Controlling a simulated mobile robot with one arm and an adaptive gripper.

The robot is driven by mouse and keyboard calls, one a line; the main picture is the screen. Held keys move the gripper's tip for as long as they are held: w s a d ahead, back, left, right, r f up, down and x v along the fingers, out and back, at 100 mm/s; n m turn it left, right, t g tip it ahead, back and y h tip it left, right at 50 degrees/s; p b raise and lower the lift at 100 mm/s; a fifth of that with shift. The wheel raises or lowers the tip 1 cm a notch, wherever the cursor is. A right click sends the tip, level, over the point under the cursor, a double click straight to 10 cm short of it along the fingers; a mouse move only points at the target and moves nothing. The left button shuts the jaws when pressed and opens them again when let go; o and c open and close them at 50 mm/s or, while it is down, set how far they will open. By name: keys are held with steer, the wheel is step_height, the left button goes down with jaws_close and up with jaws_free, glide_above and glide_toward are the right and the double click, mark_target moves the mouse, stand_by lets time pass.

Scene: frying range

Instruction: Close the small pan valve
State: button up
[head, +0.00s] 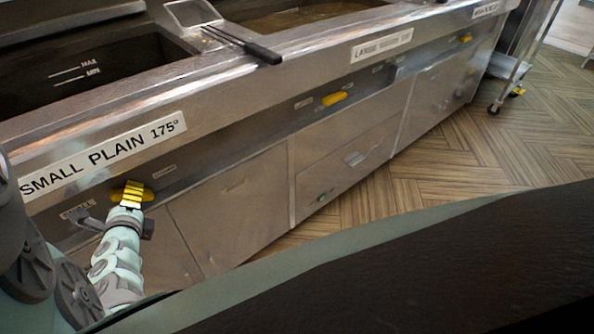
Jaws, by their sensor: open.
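My pale green arm reaches up from the lower left. My gripper (128,204) is at the yellow handle, overlapping its lower left part in the picture. The gripper is open. The fingers are small here and partly merge with the yellow, so I cannot tell whether they touch the handle or stand around it.
A grey lever or outlet (88,221) sits just left of my gripper. The small pan (85,72) is above. Another yellow handle (335,98) is farther right on the panel. Wood floor (440,175) is open at right; a wheeled trolley (520,70) stands beyond.

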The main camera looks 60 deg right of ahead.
steer(key=shift+x, duration=1.2)
steer(key=shift+a, duration=0.1)
jaws_close()
